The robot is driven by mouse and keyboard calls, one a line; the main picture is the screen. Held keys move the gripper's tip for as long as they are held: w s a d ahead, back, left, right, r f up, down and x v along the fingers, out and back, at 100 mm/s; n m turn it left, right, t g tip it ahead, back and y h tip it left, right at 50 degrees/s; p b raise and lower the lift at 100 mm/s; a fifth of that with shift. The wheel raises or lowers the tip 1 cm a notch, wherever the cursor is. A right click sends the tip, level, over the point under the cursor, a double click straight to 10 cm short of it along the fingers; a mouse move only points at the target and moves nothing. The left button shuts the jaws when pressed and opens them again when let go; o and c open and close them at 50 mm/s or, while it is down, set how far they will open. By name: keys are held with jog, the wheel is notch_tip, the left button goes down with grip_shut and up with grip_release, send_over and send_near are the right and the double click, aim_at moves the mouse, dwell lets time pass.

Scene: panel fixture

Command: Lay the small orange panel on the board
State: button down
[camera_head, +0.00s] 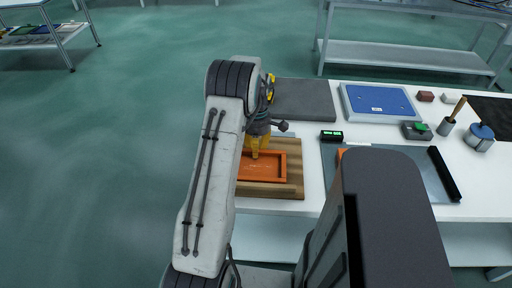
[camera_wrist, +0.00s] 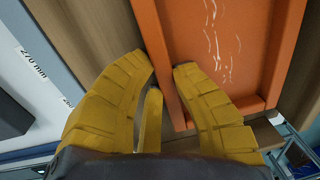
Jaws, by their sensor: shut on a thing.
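The orange panel (camera_head: 262,172), a shallow rectangle with a raised rim and pale scratches, is over the brown wooden board (camera_head: 294,192) in the head view. It also shows in the wrist view (camera_wrist: 222,45), with the board's wood (camera_wrist: 90,28) beside it. My yellow gripper (camera_head: 255,154) comes down at the panel's far rim. In the wrist view my gripper (camera_wrist: 165,68) has its fingers on both sides of one rim wall, shut on it. I cannot tell whether the panel touches the board. My arm hides part of the left side.
A dark grey mat (camera_head: 305,98) and a blue panel in a pale frame (camera_head: 380,101) lie behind. A small black device with a green display (camera_head: 331,136) is right of the board. Another orange piece (camera_head: 341,152) is mostly hidden by my body. A black bar (camera_head: 444,173) lies farther right.

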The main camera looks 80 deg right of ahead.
jog(key=c, duration=1.2)
grip_release()
jog(key=shift+o, duration=0.2)
